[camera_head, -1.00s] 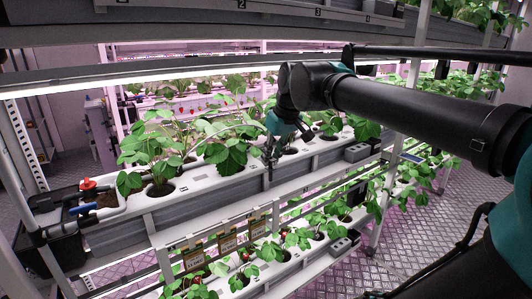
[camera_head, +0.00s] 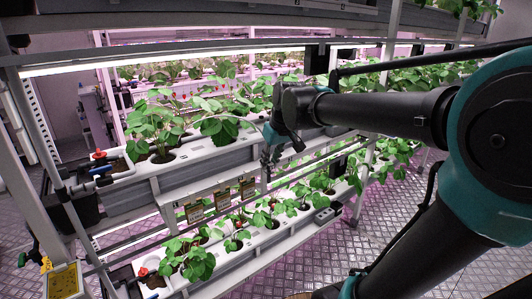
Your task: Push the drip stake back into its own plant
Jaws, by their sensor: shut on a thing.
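My gripper (camera_head: 267,158) points down at the front edge of the upper white trough (camera_head: 200,150), right of its leafy plants. It is shut on the drip stake, which is too small and dark to make out clearly. A thin pale line arcs over the leaves toward my gripper. In the upper trough, a tall plant (camera_head: 156,128) grows in a round hole at the left and a broad-leaved plant (camera_head: 219,127) stands closer to my gripper. Which plant owns the stake, I cannot tell.
A lower trough (camera_head: 262,240) with several plants runs below my gripper. Small brown cards (camera_head: 221,195) hang between the tiers. A red-topped valve (camera_head: 99,155) is at the upper trough's left end. A yellow panel (camera_head: 63,282) stands at the lower left. The floor at right is clear.

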